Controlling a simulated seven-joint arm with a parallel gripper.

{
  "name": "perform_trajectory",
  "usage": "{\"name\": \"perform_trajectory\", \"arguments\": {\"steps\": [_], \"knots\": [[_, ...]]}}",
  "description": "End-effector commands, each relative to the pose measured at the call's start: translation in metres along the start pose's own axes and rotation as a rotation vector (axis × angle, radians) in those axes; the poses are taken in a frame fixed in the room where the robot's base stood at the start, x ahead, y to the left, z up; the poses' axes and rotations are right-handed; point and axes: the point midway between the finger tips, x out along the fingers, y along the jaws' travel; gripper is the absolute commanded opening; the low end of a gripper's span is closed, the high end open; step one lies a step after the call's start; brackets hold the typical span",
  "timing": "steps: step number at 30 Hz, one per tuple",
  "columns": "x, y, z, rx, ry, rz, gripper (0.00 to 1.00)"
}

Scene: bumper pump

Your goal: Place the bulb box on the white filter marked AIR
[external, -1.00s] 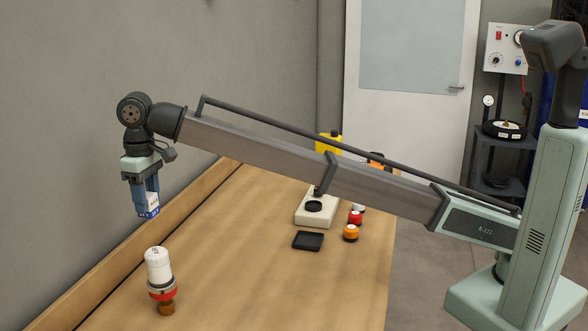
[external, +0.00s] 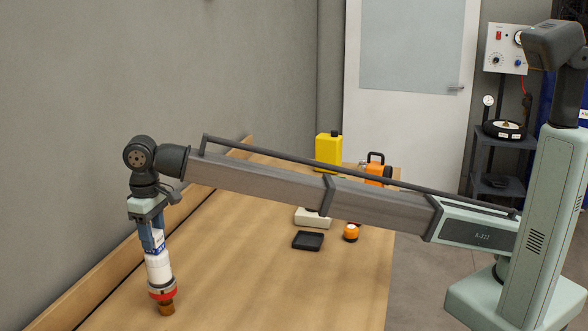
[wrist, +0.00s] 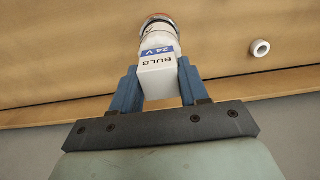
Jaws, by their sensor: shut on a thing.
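The bulb box (wrist: 157,66) is white with a blue band and the words "BULB 24 V" in the wrist view. My gripper (wrist: 160,88) is shut on it, with one blue finger on each side. In the external view my gripper (external: 155,240) points down and the box (external: 157,245) sits directly over the white filter (external: 159,268). The filter stands upright on the table with a red ring and a brown base. It also shows in the wrist view (wrist: 158,34), beyond the box. I cannot tell whether the box touches the filter top. The AIR mark is hidden.
A black tray (external: 308,241), an orange-and-black item (external: 351,232) and a pale block (external: 313,218) lie further right. A yellow container (external: 328,149) and an orange one (external: 376,171) stand at the back. A white ring (wrist: 260,48) lies beside the filter.

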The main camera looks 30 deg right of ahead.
Motion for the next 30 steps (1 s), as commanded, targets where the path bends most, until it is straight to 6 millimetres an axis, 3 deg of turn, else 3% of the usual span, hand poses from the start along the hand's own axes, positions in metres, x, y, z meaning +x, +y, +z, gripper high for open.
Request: {"name": "perform_trajectory", "arguments": {"steps": [7, 8, 15, 25, 30], "knots": [[0.003, 0.000, 0.000, 0.000, 0.000, 0.000, 0.15], [0.003, 0.000, 0.000, 0.000, 0.000, 0.000, 0.45], [0.003, 0.000, 0.000, 0.000, 0.000, 0.000, 0.68], [0.000, 0.000, 0.000, 0.000, 0.000, 0.000, 0.70], [-0.018, -0.001, -0.001, 0.000, 0.002, -0.001, 0.70]]}}
